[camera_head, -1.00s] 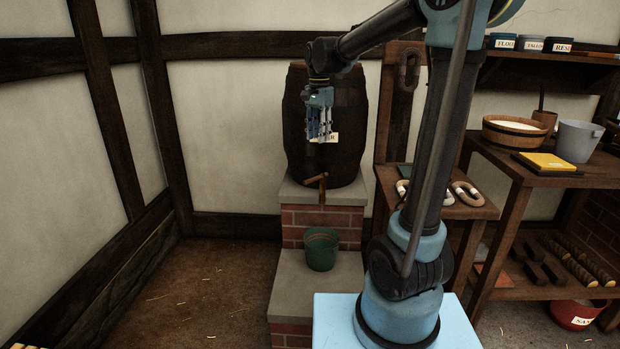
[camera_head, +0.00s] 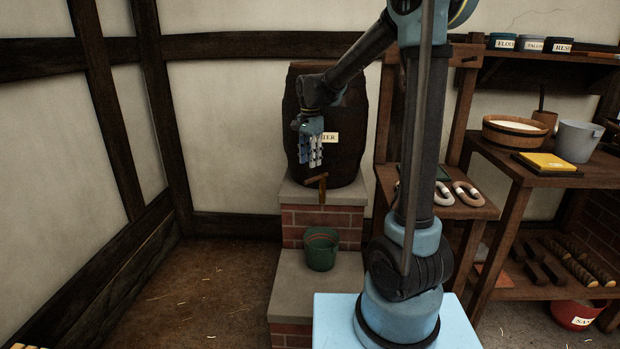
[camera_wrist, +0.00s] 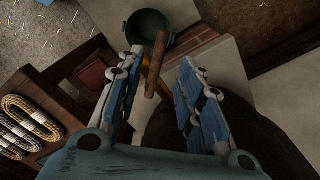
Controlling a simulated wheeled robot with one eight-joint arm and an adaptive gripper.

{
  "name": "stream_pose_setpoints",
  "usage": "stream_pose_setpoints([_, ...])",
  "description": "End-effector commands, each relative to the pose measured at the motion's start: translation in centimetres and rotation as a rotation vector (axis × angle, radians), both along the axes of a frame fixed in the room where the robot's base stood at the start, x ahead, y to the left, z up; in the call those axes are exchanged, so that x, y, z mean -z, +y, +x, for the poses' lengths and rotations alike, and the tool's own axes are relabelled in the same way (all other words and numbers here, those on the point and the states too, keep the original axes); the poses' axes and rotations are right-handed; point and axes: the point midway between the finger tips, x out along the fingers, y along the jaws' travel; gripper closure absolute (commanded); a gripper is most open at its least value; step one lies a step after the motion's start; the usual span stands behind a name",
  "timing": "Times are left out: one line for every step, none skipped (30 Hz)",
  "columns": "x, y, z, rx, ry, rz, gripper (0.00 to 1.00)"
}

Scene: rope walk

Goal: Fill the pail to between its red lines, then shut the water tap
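The green pail (camera_head: 321,250) stands upright on the lower stone ledge, below the barrel's tap. It also shows at the top of the wrist view (camera_wrist: 150,14). The wooden tap (camera_head: 317,180) sticks out low on the front of the dark water barrel (camera_head: 345,110). In the wrist view the tap's handle (camera_wrist: 157,64) shows between my fingers, farther off. No water stream is clearly visible. My gripper (camera_head: 314,168) points down just above the tap, fingers apart and empty; it also shows in the wrist view (camera_wrist: 160,60).
A brick plinth (camera_head: 320,222) carries the barrel. A small wooden stand (camera_head: 455,208) with rope rings is to its right. A workbench (camera_head: 545,178) with a tub, a grey bucket and a yellow book is farther right. The floor left of the plinth is clear.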

Motion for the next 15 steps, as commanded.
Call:
stream_pose_setpoints([0.9, 0.0, 0.1, 0.0, 0.0, 0.0, 0.66])
stream_pose_setpoints([1.4, 0.0, 0.0, 0.0, 0.0, 0.0, 0.66])
stream_pose_setpoints([2.0, 0.0, 0.0, 0.0, 0.0, 0.0, 0.66])
stream_pose_setpoints([2.5, 0.0, 0.0, 0.0, 0.0, 0.0, 0.66])
stream_pose_setpoints([3.0, 0.0, 0.0, 0.0, 0.0, 0.0, 0.66])
stream_pose_setpoints([3.6, 0.0, 0.1, 0.0, 0.0, 0.0, 0.66])
stream_pose_setpoints([4.0, 0.0, 0.0, 0.0, 0.0, 0.0, 0.66])
stream_pose_setpoints([4.4, 0.0, 0.0, 0.0, 0.0, 0.0, 0.66])
stream_pose_setpoints([4.9, 0.0, 0.0, 0.0, 0.0, 0.0, 0.66])
stream_pose_setpoints([5.3, 0.0, 0.0, 0.0, 0.0, 0.0, 0.66])
stream_pose_setpoints([5.6, 0.0, 0.0, 0.0, 0.0, 0.0, 0.66])
stream_pose_setpoints([6.0, 0.0, 0.1, 0.0, 0.0, 0.0, 0.66])
stream_pose_setpoints([6.3, 0.0, 0.0, 0.0, 0.0, 0.0, 0.66])
stream_pose_setpoints([6.5, 0.0, 0.0, 0.0, 0.0, 0.0, 0.66])
stream_pose_setpoints([6.8, 0.0, 0.0, 0.0, 0.0, 0.0, 0.66])
